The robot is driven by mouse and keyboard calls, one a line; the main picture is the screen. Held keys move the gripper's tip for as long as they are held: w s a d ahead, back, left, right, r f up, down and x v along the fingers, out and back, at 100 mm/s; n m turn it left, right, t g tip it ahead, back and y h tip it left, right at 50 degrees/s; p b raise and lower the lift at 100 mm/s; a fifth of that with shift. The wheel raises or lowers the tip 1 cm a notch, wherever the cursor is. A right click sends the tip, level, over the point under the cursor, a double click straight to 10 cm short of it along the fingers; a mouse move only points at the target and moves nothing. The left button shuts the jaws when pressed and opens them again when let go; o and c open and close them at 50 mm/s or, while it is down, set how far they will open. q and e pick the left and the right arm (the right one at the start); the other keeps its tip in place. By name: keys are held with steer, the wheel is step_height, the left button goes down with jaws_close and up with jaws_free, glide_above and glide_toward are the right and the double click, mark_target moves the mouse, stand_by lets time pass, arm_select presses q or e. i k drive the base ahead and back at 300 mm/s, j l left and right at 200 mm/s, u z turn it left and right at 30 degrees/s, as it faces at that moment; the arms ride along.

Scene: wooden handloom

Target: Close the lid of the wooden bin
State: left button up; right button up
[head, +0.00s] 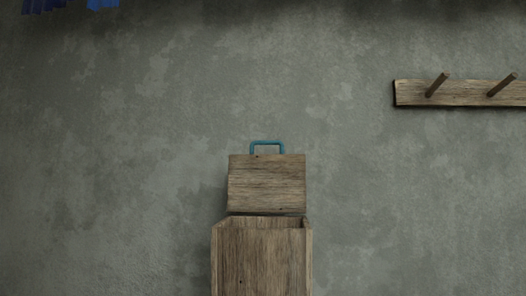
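The wooden bin (262,262) stands against the grey wall at the bottom centre of the head view, its lower part cut off by the frame edge. Its lid (266,183) is open and tilted up behind the bin's rim. A teal handle (267,143) sticks up from the lid's top edge. The inside of the bin is mostly hidden behind its front wall. Neither of my grippers shows in the head view.
A wooden peg rail (462,93) with two pegs is fixed to the wall at the right. Blue cloth (103,4) hangs at the top left edge. The wall (120,180) on both sides of the bin is bare. The floor is not in view.

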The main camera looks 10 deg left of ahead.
mark_target(258, 183)
steer(key=k+l+z, duration=0.1)
steer(key=z, duration=0.3)
steer(key=k+l+z, duration=0.15)
steer(key=z, duration=0.25)
steer(key=k+l+z, duration=0.1)
steer(key=l+z, duration=0.15)
steer(key=z, duration=0.2)
